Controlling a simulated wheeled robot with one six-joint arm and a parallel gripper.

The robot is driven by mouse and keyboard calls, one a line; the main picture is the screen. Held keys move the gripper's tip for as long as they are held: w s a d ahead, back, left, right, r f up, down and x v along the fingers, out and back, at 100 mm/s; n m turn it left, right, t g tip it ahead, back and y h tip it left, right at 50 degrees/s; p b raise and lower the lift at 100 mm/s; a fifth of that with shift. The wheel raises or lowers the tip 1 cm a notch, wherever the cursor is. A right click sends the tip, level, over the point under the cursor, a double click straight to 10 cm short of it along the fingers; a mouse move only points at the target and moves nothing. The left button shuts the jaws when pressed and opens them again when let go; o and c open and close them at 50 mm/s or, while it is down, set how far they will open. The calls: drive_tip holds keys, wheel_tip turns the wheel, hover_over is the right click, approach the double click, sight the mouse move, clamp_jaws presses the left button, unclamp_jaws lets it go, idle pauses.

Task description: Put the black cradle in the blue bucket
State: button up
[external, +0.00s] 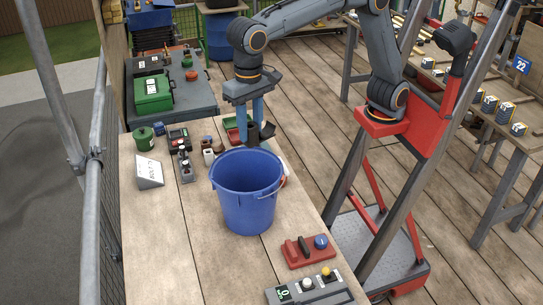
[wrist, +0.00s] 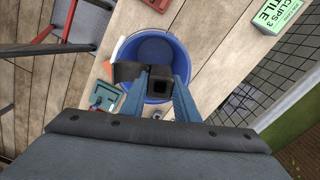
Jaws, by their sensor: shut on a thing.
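The blue bucket (external: 247,205) stands upright on the wooden table, its open top facing up. My gripper (external: 252,113) is above the table, just behind the bucket's far rim in the external view. Its blue fingers are shut on the black cradle (external: 267,130), which hangs beyond the rim and partly hidden by the fingers. In the wrist view my gripper (wrist: 160,85) holds the black cradle (wrist: 127,72) between its fingertips. There the cradle overlaps the near part of the bucket (wrist: 181,49), and the visible inside of the bucket looks empty.
A red block with a black handle (external: 305,250) and a grey control box (external: 310,288) lie in front of the bucket. A white sign (external: 149,172), a green pot (external: 144,138) and small devices stand left. A green tray (wrist: 104,97) lies behind the bucket.

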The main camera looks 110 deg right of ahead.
sight(250, 142)
wheel_tip(250, 142, down, 5)
drive_tip(key=shift+d, duration=0.15)
wheel_tip(250, 142, down, 18)
drive_tip(key=p, duration=0.4)
drive_tip(key=shift+p, duration=0.3)
drive_tip(key=shift+w+f, duration=0.1)
drive_tip(key=shift+f, duration=0.4)
drive_tip(key=o, duration=1.1)
wheel_tip(250, 142, up, 13)
drive_tip(key=b, duration=0.3)
drive_tip(key=shift+r, duration=0.15)
